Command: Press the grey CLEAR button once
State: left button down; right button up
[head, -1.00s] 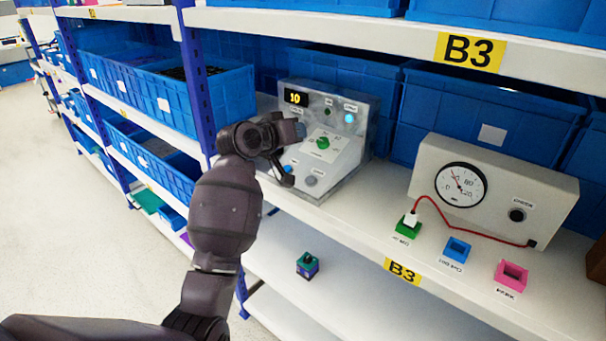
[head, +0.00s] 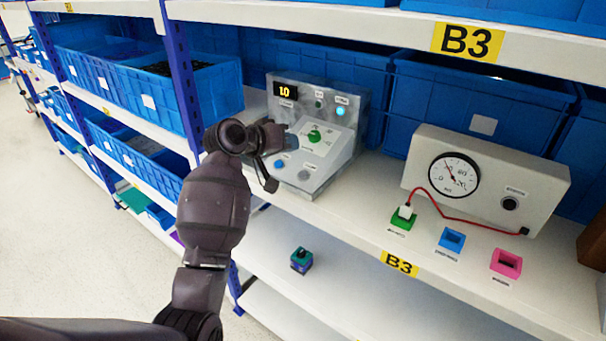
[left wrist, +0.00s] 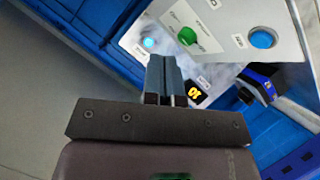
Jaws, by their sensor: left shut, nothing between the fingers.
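The grey control box (head: 335,165) stands on the shelf with a sloped front. The grey button (head: 303,174) sits low on that front, uncovered, right of a blue button (head: 280,163). A green knob (head: 314,136) is above them, and a yellow-digit display (head: 285,90) is at the upper left. My left gripper (head: 291,142) is shut and empty, in front of the box's left part, above the two buttons and apart from the grey one. In the left wrist view, its closed fingers (left wrist: 165,78) show with the green knob and blue button (left wrist: 262,39); the grey button is not visible there.
A gauge box (head: 485,180) with a red cable stands to the right. Green, blue and pink sockets (head: 506,263) lie before it. A blue shelf post (head: 180,80) and blue bins (head: 180,95) are to the left. A small dark block (head: 301,260) lies on the lower shelf.

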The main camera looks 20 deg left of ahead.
pick_arm(q)
jog(key=b, duration=0.3)
send_over(303, 175)
jog(key=s+a, duration=0.2)
jog(key=f, duration=0.5)
jog(key=shift+d+f, duration=0.15)
jog(key=shift+d, duration=0.1)
jog(key=shift+w+d+f+b, duration=0.1)
jog(key=shift+w+f+b, duration=0.15)
jog(key=shift+f, duration=0.3)
jog(key=shift+w+d+f+b, duration=0.15)
jog(key=shift+w+f, duration=0.1)
jog(key=shift+f, duration=0.25)
pick_arm(e)
jog(key=shift+w+a+f, duration=0.2)
jog(key=shift+w+f, duration=0.6)
pick_arm(q)
jog(key=shift+a, duration=0.1)
pick_arm(e)
jog(key=shift+s+f, duration=0.15)
jog(key=shift+s, duration=0.05)
jog(key=shift+w, duration=0.3)
pick_arm(q)
jog(key=shift+f, duration=0.2)
jog(key=shift+w+f, duration=0.1)
jog(key=shift+f, duration=0.05)
pick_arm(e)
jog(key=shift+s, duration=0.25)
jog(key=shift+s+f, duration=0.1)
jog(key=shift+s, duration=0.05)
